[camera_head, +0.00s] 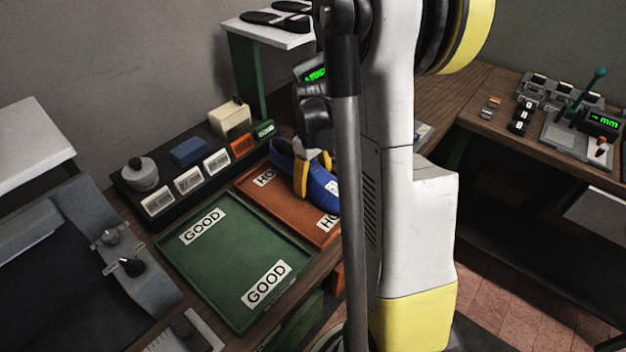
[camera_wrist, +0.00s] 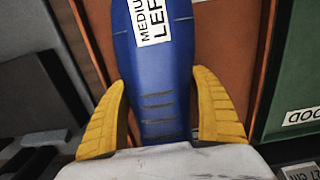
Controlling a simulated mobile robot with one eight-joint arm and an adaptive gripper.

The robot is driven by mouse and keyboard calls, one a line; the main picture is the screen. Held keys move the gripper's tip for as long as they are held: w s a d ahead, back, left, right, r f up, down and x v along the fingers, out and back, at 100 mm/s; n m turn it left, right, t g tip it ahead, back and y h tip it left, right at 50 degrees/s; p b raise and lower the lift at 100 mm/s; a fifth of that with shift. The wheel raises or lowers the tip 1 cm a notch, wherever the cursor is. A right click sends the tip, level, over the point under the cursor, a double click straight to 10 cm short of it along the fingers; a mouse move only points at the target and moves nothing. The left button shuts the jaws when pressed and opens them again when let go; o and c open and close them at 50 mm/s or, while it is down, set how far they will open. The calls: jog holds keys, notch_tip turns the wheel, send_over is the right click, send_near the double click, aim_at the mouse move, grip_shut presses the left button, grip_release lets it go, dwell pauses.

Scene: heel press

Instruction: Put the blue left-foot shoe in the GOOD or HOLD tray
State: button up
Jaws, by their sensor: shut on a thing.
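The blue shoe (camera_head: 318,187) is over the orange-brown HOLD tray (camera_head: 262,202) in the head view. In the wrist view the blue shoe (camera_wrist: 158,75) carries a white label that reads "MEDIU" and "LEF", partly cut off. My gripper (camera_head: 314,172) has yellow fingers, one on each side of the shoe; in the wrist view my gripper (camera_wrist: 160,115) is shut on it. I cannot tell whether the shoe touches the tray. The green GOOD tray (camera_head: 222,262) lies left of the HOLD tray and is empty. My arm hides the right part of the HOLD tray.
A dark rack with label cards (camera_head: 188,181), a blue block (camera_head: 190,151) and a grey round pot (camera_head: 142,173) stands behind the trays. A raised white shelf (camera_head: 268,30) holds dark shoe parts. A gauge with a green display (camera_head: 601,122) sits on the right bench.

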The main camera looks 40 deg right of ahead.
jog(key=o, duration=1.6)
jog(key=shift+c, duration=0.2)
notch_tip(320, 180, up, 12)
jog(key=shift+w+r, duration=0.1)
jog(key=s+a+r+t, duration=0.2)
jog(key=s+a+t, duration=0.1)
jog(key=a, duration=0.8)
jog(key=s+a+r+m+t, duration=0.1)
jog(key=s+a+t, duration=0.3)
jog(key=a, duration=0.8)
jog(key=shift+s+a+r+m, duration=0.3)
jog(key=shift+s+r, duration=0.2)
jog(key=shift+s, duration=0.6)
